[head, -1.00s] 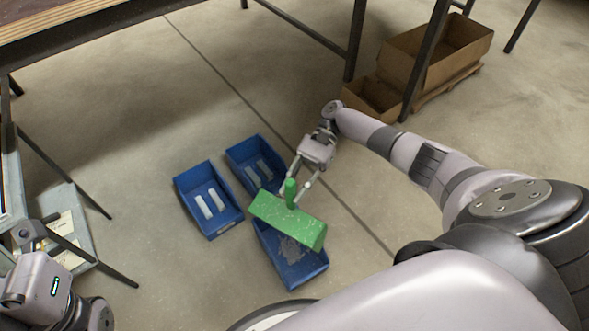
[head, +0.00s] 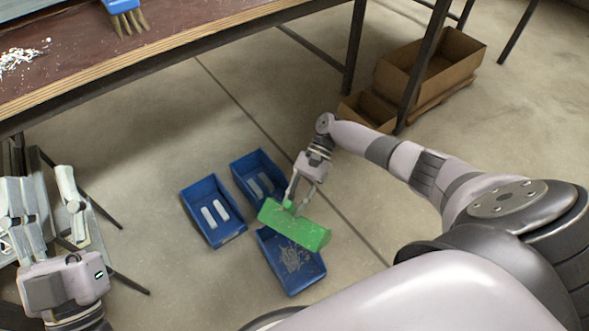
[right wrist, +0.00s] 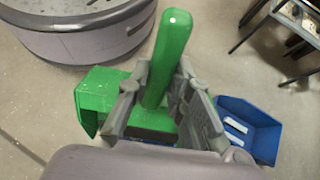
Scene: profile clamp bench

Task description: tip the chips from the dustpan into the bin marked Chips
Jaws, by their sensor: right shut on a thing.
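My right gripper (head: 297,203) is shut on the handle of the green dustpan (head: 302,231). The right wrist view shows the handle (right wrist: 167,60) between the gripper's fingers (right wrist: 160,105). The dustpan hangs over the rear part of the nearest blue bin (head: 304,281), tilted. Pale chips (head: 293,258) lie in that bin. I cannot read a label on it. A few light specks show on the dustpan; its inside is not clearly seen. My left gripper (head: 45,205) is at the lower left, its fingers wide apart and empty.
Two more blue bins, one at left (head: 228,236) and one behind (head: 240,177), hold pale bars. A bench (head: 200,38) at the top carries loose chips (head: 20,60) and a blue brush (head: 122,8). Cardboard boxes (head: 425,85) stand at back right.

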